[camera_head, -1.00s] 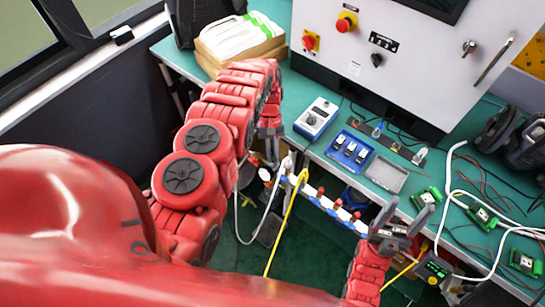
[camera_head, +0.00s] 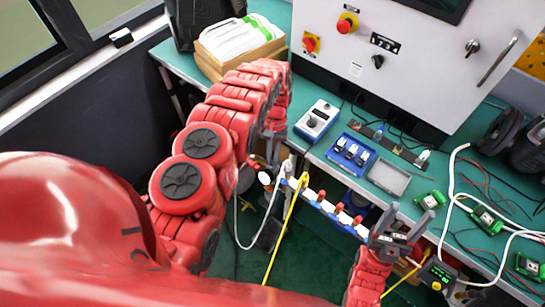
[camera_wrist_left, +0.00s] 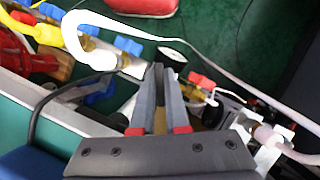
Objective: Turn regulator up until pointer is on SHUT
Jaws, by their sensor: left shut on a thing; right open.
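My left gripper (camera_head: 272,150) reaches down at the near edge of the green bench in the head view. In the left wrist view its two grey fingers (camera_wrist_left: 159,92) are close together, shut on a part of the regulator that they mostly hide. A small round white-faced dial (camera_head: 265,178) sits just below the left gripper; a round white face also shows beyond the fingertips in the left wrist view (camera_wrist_left: 173,47). Its pointer and any SHUT mark are too small to read. My right gripper (camera_head: 408,220) is open and empty near the right end of the pipe row.
A white and blue pipe row with red handles (camera_head: 335,208) runs below the bench edge. A yellow hose (camera_head: 283,233) hangs from its left end. A blue-and-white box (camera_head: 317,119), a blue tray (camera_head: 351,153) and green modules (camera_head: 487,220) lie on the bench (camera_head: 420,165).

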